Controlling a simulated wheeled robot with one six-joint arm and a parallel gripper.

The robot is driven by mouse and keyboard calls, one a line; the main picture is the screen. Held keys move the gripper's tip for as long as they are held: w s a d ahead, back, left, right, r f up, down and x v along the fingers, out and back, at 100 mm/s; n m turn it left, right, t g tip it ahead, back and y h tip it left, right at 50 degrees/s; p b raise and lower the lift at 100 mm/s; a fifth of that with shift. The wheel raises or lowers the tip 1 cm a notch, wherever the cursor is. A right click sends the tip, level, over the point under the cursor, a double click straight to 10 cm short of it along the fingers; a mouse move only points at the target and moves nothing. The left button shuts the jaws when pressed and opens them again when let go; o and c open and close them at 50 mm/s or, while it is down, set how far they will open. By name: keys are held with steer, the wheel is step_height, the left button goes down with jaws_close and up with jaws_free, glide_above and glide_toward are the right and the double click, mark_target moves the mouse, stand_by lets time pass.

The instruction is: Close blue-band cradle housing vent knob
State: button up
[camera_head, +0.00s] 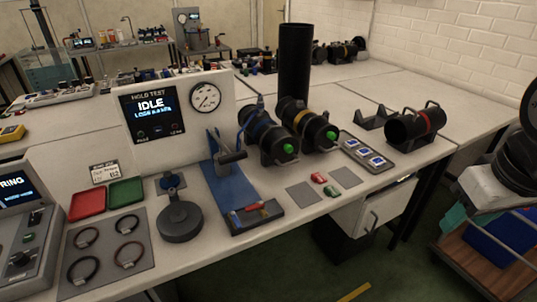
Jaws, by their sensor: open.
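The blue-band housing (255,126) is a black cylinder lying in a cradle at the middle of the bench, its end cap facing the front right. A green vent knob (288,149) sits on that end cap. Whether the knob is open or closed is too small to tell.
A hold-test panel (190,95) reading IDLE stands left of the housings. A blue stand (228,188) and a grey tray (362,151) flank them. A red-band housing (429,122) lies farther right. A tall black cylinder (294,60) stands behind. Grey pads (303,194) lie in front.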

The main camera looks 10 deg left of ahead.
steer(key=w+a+f+n+t, duration=0.15)
steer(key=w+n, duration=0.25)
steer(key=w, duration=0.4)
steer(key=w+a+f+n+t, duration=0.15)
steer(key=w+n, duration=0.25)
steer(key=w, duration=0.4)
steer(key=n+t+y, duration=0.6)
steer(key=n+t, duration=0.1)
steer(key=n, duration=0.9)
glide_toward(290, 150)
steer(key=w+d+r, duration=0.1)
steer(key=w+d, duration=0.1)
steer(key=d, duration=0.6)
steer(key=a+f+n+t+y, duration=0.2)
steer(key=a+f+n+y, duration=0.25)
steer(key=a+n, duration=0.25)
steer(key=x, duration=0.7)
steer(key=shift+w+a, duration=0.15)
steer(key=shift+a, duration=0.1)
steer(key=c, duration=1)
